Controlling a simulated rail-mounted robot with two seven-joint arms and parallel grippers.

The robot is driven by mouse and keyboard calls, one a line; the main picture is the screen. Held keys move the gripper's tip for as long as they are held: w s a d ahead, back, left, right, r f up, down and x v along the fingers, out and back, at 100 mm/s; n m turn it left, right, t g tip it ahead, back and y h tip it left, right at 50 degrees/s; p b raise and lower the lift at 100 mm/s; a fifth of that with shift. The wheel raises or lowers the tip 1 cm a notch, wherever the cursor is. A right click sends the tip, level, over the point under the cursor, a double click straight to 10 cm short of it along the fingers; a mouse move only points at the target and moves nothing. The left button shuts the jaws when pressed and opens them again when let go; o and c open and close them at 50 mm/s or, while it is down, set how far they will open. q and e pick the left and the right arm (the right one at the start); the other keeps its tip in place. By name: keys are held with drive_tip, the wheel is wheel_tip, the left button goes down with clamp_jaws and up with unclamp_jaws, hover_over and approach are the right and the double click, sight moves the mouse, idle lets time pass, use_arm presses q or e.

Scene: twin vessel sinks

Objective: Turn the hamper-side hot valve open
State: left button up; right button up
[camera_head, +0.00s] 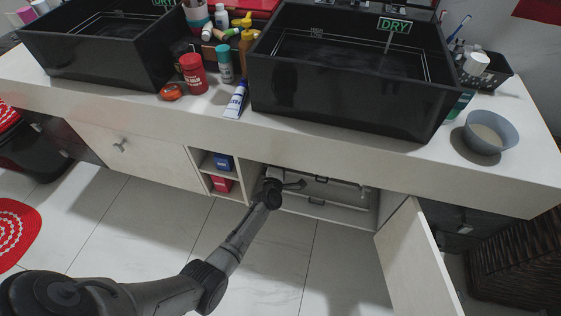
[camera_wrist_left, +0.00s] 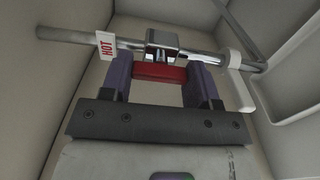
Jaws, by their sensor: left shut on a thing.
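In the left wrist view, a valve with a red handle (camera_wrist_left: 160,73) and a shiny metal body (camera_wrist_left: 162,40) sits on a metal pipe (camera_wrist_left: 75,35). A white tag (camera_wrist_left: 106,45) reading HOT hangs on the pipe just left of it. My left gripper (camera_wrist_left: 160,82) is shut on the red handle, one finger at each end. In the head view my left arm reaches into the open cabinet under the right-hand sink (camera_head: 350,95), on the hamper's side. There my left gripper (camera_head: 294,185) is small and the handle cannot be made out. My right gripper is not in view.
The cabinet door (camera_head: 415,262) stands open to the right of my arm. A dark woven hamper (camera_head: 515,265) is at the far right. A cubby shelf (camera_head: 218,162) borders the opening on the left. A white fitting (camera_wrist_left: 240,80) joins the pipe right of the valve.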

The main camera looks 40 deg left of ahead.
use_arm(q)
drive_tip(key=o, duration=0.9)
drive_tip(key=shift+s+d+r+p, duration=0.1)
drive_tip(key=shift+s+d+p, duration=0.15)
drive_tip(key=shift+s+p, duration=0.2)
drive_tip(key=p+v, duration=0.5)
drive_tip(key=v, duration=0.7)
drive_tip(key=shift+s+d, duration=0.15)
drive_tip(key=shift+s, duration=0.25)
